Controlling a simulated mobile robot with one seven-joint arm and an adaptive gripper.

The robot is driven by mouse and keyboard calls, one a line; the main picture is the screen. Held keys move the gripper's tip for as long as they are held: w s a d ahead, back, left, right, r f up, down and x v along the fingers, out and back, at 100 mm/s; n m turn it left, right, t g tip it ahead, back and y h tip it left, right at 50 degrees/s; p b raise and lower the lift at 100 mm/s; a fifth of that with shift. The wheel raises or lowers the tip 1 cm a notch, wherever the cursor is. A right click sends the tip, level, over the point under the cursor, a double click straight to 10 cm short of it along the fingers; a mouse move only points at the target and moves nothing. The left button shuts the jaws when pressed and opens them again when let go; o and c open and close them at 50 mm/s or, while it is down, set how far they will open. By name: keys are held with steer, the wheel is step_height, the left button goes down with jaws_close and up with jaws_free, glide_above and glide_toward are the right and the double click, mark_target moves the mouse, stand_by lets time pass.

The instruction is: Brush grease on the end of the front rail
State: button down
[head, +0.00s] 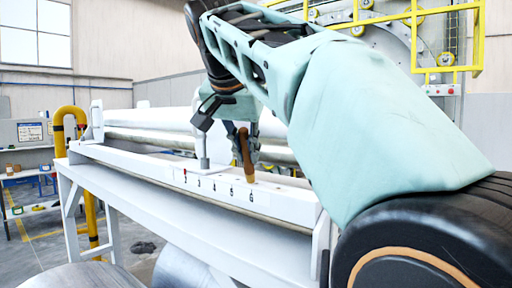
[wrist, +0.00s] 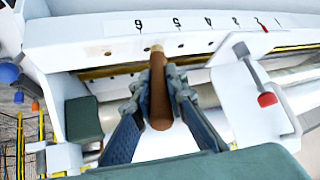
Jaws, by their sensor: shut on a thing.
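My gripper (head: 243,152) is shut on a brown wooden-handled brush (head: 246,160), held nearly upright. In the wrist view the gripper's fingers (wrist: 156,92) pinch the brush (wrist: 160,105) from both sides, and its pale tip points at the numbered white rail. This long white front rail (head: 150,165) carries a row of small numbers along its face. The brush tip is close to the rail near the numbers 5 and 6; I cannot tell whether it touches. The rail's right end is partly hidden by my arm in the head view.
Shiny rollers (head: 150,135) run behind the rail. A white upright bracket (head: 202,145) stands left of my gripper; it shows in the wrist view with a red knob (wrist: 267,99). A yellow pipe (head: 60,125) stands at left. A yellow-railed machine (head: 430,70) is behind.

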steer(key=shift+s+d+b, duration=2.05)
steer(key=shift+s+d, duration=1.1)
steer(key=shift+d, duration=1.4)
steer(key=w+a+p, duration=0.4)
steer(key=w+a, duration=0.4)
steer(key=a, duration=0.2)
steer(key=shift+a, duration=0.15)
steer(key=shift+r, duration=0.1)
steer(key=shift+w+r, duration=0.1)
steer(key=shift+r, duration=1.3)
